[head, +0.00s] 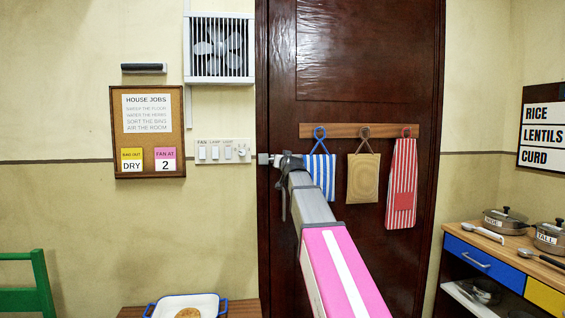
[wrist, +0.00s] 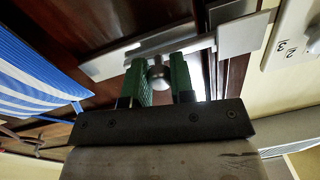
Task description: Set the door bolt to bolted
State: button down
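The door bolt (wrist: 110,62) is a pale metal slide on the dark brown door (head: 350,60), at its left edge. In the wrist view its bar runs right toward a metal keeper block (wrist: 245,33) by the door frame. I cannot tell whether the bar's tip is inside the keeper. The bolt's round knob (wrist: 159,76) stands between the green fingers of my gripper (wrist: 160,68). The left finger is close to the knob or touching it; a gap shows on the right. In the head view my gripper (head: 285,162) hides most of the bolt, and the keeper (head: 263,159) shows left of it.
A blue-striped cloth (head: 322,175) hangs from the peg rail (head: 350,131) just right of my gripper. A switch panel (head: 223,151) is on the wall to the left. A counter (head: 500,245) with pots stands at the right.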

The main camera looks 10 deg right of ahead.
jog(key=c, duration=1)
grip_release()
jog(key=shift+a, duration=0.3)
jog(key=s, duration=1)
jog(key=shift+s+d, duration=0.4)
